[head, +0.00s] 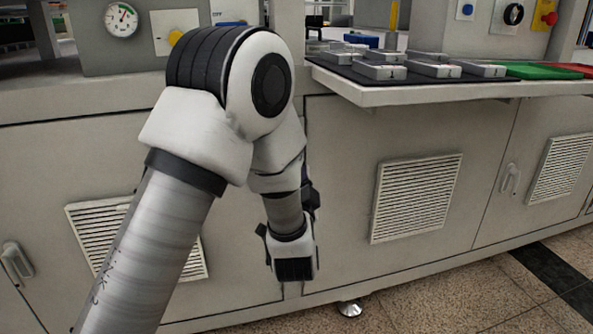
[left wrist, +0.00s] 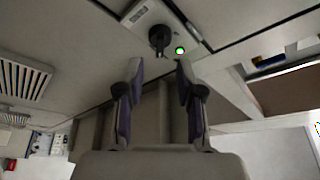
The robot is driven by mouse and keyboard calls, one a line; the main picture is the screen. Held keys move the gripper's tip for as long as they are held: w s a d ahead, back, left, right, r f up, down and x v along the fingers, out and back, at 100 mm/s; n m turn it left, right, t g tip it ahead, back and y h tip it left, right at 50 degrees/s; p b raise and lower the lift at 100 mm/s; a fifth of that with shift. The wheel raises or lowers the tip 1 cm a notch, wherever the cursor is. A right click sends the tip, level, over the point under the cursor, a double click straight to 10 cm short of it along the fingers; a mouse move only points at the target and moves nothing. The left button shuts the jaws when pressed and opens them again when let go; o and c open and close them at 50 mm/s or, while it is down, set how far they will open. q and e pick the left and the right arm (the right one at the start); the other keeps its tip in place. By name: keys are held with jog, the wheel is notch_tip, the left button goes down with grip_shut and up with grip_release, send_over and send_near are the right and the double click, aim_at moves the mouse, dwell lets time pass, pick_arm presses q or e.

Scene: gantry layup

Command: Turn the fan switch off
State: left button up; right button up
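My left gripper (left wrist: 160,70) is open and empty in the left wrist view, its two fingers apart. Beyond the fingertips is a black rotary switch (left wrist: 159,37) on a light plate (left wrist: 146,15), with a lit green lamp (left wrist: 180,50) beside it. The fingers look apart from the switch. I cannot read its label or tell its setting. In the head view the left hand (head: 291,262) hangs low before the cabinet front, its fingers not clear. A white plate lettered OFF (head: 235,17) is partly hidden behind my arm. My right gripper is not in view.
A shelf (head: 440,96) with several grey blocks juts from the cabinet at right. A gauge (head: 121,19) and a yellow knob (head: 176,37) are upper left. Another black knob (head: 513,14) and a red button (head: 549,18) are upper right. The floor at lower right is clear.

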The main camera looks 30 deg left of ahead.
pick_arm(q)
jog(key=b+x, duration=0.1)
jog(key=x, duration=0.5)
jog(key=shift+a, duration=0.2)
jog(key=shift+w, duration=0.1)
grip_shut()
jog(key=shift+f+n, duration=0.1)
jog(key=shift+n, duration=0.3)
jog(key=n+g+y+b, duration=0.1)
jog(key=n+g+y, duration=0.1)
jog(key=n, duration=0.6)
jog(key=n+g+y, duration=0.3)
jog(key=n+g, duration=0.1)
jog(key=n, duration=0.4)
jog(key=n+g+y+b, duration=0.1)
jog(key=n+g+y, duration=0.1)
jog(key=n, duration=0.6)
jog(key=shift+w+d+g+y+b, duration=0.2)
jog(key=shift+g+y+b, duration=0.15)
jog(key=shift+g, duration=0.25)
jog(key=shift+n, duration=0.4)
